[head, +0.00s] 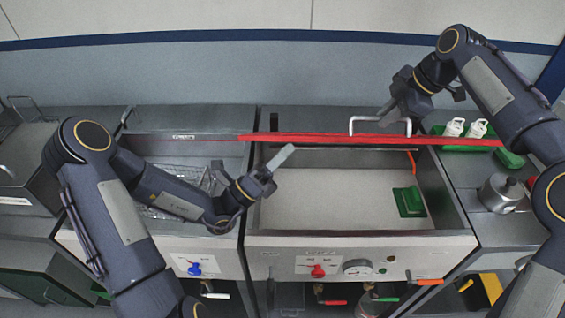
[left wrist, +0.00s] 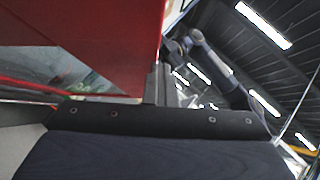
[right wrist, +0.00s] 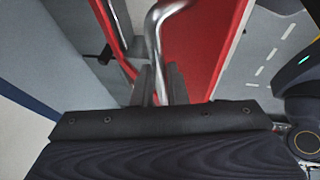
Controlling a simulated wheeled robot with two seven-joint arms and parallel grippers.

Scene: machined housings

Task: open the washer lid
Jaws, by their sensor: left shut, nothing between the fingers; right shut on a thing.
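The washer lid (head: 300,138) is raised and shows nearly edge-on in the head view as a thin red strip along the back of the open basin (head: 330,200). Its red panel fills the upper left of the left wrist view (left wrist: 90,25) and shows in the right wrist view (right wrist: 195,45). My right gripper (head: 405,112) is shut on the lid's bent metal handle (head: 355,121); the bar runs between its fingers in the right wrist view (right wrist: 155,85). My left gripper (head: 283,157) is shut and empty, over the basin's left part, close to the lid; I cannot tell if they touch.
A green block (head: 409,201) lies in the basin on the right. A wire basket (head: 185,185) sits in the left basin. A green tray with white bottles (head: 466,129) and a metal pot (head: 501,193) stand on the right counter. The front panel carries a red knob (head: 318,270) and a gauge (head: 357,267).

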